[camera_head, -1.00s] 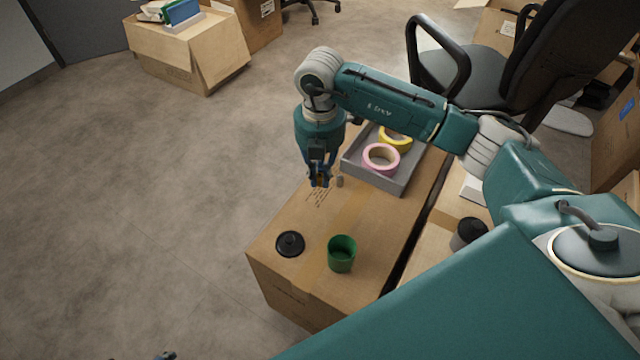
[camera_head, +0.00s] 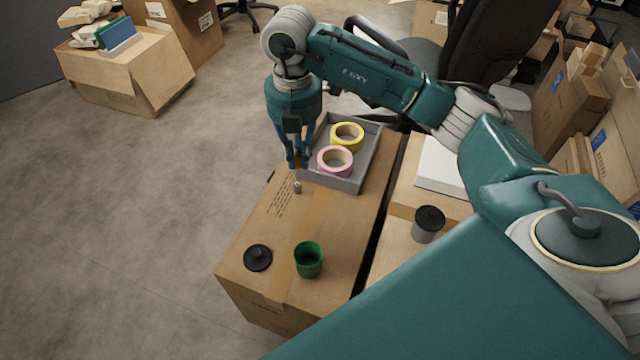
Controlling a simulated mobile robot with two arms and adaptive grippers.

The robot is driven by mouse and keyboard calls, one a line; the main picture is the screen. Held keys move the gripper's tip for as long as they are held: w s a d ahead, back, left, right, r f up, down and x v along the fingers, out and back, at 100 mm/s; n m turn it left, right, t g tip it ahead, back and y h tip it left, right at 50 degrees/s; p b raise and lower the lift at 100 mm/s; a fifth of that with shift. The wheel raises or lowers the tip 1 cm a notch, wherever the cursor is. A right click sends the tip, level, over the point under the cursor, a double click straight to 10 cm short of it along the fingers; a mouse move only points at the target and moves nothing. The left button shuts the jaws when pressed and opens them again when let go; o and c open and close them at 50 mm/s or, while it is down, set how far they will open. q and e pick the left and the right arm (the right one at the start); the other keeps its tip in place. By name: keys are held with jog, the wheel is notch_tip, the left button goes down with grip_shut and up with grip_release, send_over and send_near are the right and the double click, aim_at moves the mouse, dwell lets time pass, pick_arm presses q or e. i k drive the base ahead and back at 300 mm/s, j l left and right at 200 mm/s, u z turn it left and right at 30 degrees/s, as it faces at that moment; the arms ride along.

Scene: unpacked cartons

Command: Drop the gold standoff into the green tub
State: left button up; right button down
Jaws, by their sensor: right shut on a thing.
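The green tub (camera_head: 308,266) stands upright and open on the near part of the large carton, and no gold piece can be made out in it. My right gripper (camera_head: 297,163) points down above the far part of this carton, in front of the grey tray. It is shut on the small gold standoff (camera_head: 298,161), which shows only as a gold patch between the blue fingers. The standoff is mostly hidden by the fingers. My left gripper is out of view.
A small grey cylinder (camera_head: 297,187) stands on the carton (camera_head: 262,222) just below my right gripper. A black lid (camera_head: 258,257) lies left of the tub. The grey tray (camera_head: 362,172) holds pink tape (camera_head: 322,165) and yellow tape (camera_head: 335,140). A dark-lidded cup (camera_head: 428,225) stands right.

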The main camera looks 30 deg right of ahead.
aim_at(308, 261)
jog(key=z, duration=0.85)
